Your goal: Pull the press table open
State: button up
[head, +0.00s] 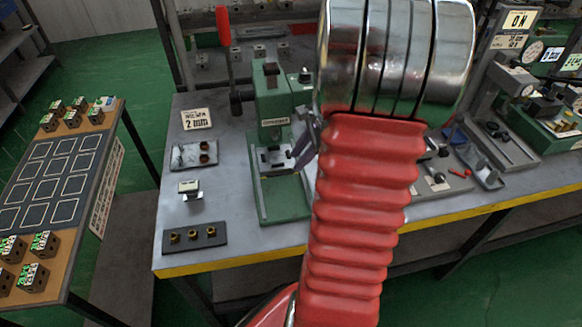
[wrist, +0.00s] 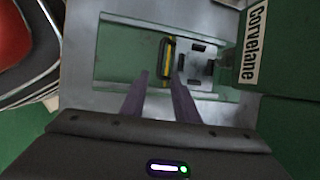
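The green press (head: 272,110) stands on the grey workbench with a red-handled lever at its left. Its press table (head: 274,158) is a small silver plate with dark slots, low in the press on the green base. In the wrist view the plate (wrist: 200,67) shows beside the press body, with a dark, yellow-lined handle (wrist: 167,57) on its left edge. My gripper (wrist: 159,74) has two purple fingers, apart, with their tips close to the handle. I cannot tell whether they touch it. In the head view my gripper (head: 303,150) is partly hidden by my arm.
A "2 mm" sign (head: 197,119), a plate with dark parts (head: 194,155), a small silver block (head: 189,190) and a dark strip with brass pieces (head: 195,237) lie left of the press. My arm covers the bench right of it. A gauge stand (head: 505,75) is farther right.

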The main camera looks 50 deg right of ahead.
aim_at(292, 173)
jog(key=shift+x, duration=2.75)
grip_shut()
